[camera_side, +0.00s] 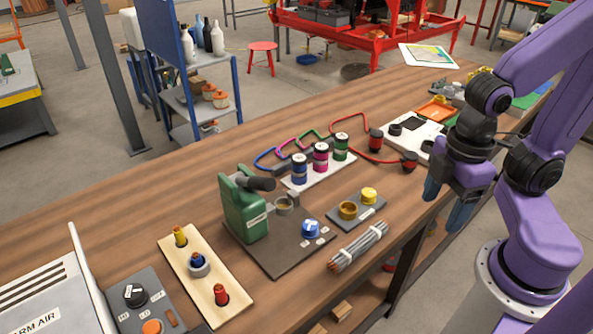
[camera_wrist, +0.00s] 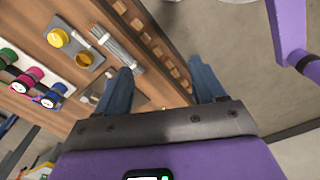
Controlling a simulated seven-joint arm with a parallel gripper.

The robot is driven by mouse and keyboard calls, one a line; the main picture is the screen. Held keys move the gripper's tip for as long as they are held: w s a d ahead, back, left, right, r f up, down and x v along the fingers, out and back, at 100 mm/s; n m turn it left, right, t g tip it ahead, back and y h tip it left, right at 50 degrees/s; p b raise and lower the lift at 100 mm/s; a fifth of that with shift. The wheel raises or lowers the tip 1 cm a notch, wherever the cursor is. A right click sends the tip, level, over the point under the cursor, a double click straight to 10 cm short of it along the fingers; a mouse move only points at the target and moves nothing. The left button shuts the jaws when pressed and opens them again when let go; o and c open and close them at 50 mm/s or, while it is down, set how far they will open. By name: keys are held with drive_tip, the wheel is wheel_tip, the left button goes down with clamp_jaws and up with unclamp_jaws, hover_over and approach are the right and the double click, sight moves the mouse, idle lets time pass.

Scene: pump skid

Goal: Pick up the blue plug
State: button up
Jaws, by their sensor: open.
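A blue plug-like piece (camera_side: 197,262) stands in a grey ring on a pale wooden board (camera_side: 178,257), between a yellow piece (camera_side: 180,236) and a red one (camera_side: 221,294). A blue round cap (camera_side: 310,229) also sits on the dark plate (camera_side: 272,262) by the green pump (camera_side: 243,205); I cannot tell for certain which is the plug. My gripper (camera_side: 443,212) is open and empty at the bench's front edge, well right of both. In the wrist view my open gripper (camera_wrist: 162,77) has only bench edge and floor between its fingers, and neither blue piece can be made out.
A bundle of rods (camera_side: 358,246) and a small plate with a yellow cap (camera_side: 369,196) lie between my gripper and the pump. Blue, pink and green spools (camera_side: 320,157) with looped cables stand behind. A grey box with knobs (camera_side: 140,298) is at the front left.

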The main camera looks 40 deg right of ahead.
idle(0.4)
drive_tip(key=shift+o, duration=1)
